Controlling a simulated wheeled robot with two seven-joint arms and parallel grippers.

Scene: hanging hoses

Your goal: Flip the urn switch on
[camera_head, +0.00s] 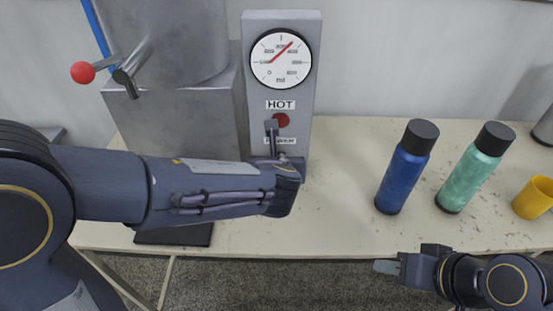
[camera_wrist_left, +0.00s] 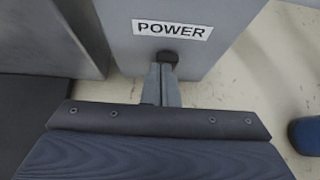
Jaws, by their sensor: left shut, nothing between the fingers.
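The urn's grey control panel (camera_head: 297,90) stands upright at the back of the counter. It carries a round dial, a HOT label and a round dark red light (camera_head: 281,120). A POWER label (camera_wrist_left: 172,29) is clear in the left wrist view but mostly covered by my left gripper in the head view. Just below it is a small black switch (camera_wrist_left: 168,58). My left gripper (camera_head: 271,127) is in front of the panel; in the wrist view its shut, empty fingertips (camera_wrist_left: 161,72) are at the switch. I cannot tell whether they touch it. My right gripper (camera_head: 388,267) is apart, near the counter's front edge.
The metal urn (camera_head: 175,110) with a red-knobbed lever (camera_head: 83,72) is at the left. A blue bottle (camera_head: 407,168), a teal bottle (camera_head: 474,168) and a yellow mug (camera_head: 534,197) stand to the right. The counter (camera_head: 340,190) between panel and blue bottle is clear.

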